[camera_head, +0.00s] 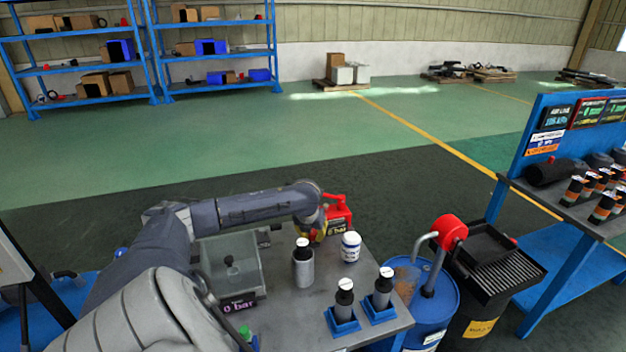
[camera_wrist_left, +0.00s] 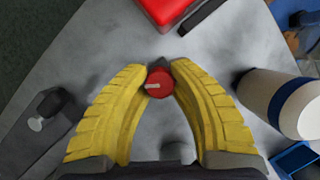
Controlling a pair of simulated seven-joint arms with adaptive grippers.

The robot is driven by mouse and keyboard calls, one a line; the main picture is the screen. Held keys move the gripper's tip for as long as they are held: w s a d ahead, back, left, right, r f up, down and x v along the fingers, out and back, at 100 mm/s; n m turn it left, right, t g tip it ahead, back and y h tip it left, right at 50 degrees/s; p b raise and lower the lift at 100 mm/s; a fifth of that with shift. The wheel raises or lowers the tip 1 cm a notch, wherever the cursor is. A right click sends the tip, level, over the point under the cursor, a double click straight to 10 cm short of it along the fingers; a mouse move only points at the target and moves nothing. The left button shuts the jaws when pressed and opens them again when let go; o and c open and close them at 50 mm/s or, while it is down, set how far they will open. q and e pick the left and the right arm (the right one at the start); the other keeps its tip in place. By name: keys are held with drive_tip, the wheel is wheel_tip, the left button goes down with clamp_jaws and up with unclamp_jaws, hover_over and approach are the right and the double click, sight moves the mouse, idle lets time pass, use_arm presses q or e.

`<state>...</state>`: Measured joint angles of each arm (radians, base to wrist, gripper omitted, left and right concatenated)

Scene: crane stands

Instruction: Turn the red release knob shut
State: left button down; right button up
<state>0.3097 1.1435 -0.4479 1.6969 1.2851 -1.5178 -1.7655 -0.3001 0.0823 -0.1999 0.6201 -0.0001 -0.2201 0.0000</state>
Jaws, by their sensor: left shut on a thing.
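The red release knob (camera_wrist_left: 160,83) is a small round red cap with a white pointer mark that points left in the left wrist view. My left gripper (camera_wrist_left: 159,73) has its two yellow fingers around the knob, with the tips closed on its sides. The knob itself is hidden there by the gripper. The red unit's edge (camera_wrist_left: 165,10) shows beyond the fingertips. My right gripper is not in view.
A white jar (camera_head: 350,246) and a grey cylinder (camera_head: 303,270) with a black-topped bottle stand close to my left gripper. Two dark bottles sit in blue holders (camera_head: 344,325) at the bench front. A blue drum (camera_head: 434,305) stands to the right.

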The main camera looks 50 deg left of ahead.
use_arm(q)
drive_tip(key=n, duration=0.2)
drive_tip(key=n+g+y, duration=0.1)
drive_tip(key=n, duration=0.2)
drive_tip(key=shift+w+a+r+y, duration=0.1)
drive_tip(key=shift+y, duration=0.2)
drive_tip(key=n+g, duration=0.1)
drive_tip(key=n, duration=0.2)
drive_tip(key=n+g, duration=0.1)
drive_tip(key=n, duration=0.1)
drive_tip(key=shift+n+y, duration=0.3)
drive_tip(key=shift+n, duration=0.1)
drive_tip(key=n+g, duration=0.2)
drive_tip(key=n, duration=0.3)
drive_tip(key=shift+n+g+h, duration=0.6)
drive_tip(key=shift+n+g, duration=0.3)
drive_tip(key=shift+n, duration=1.3)
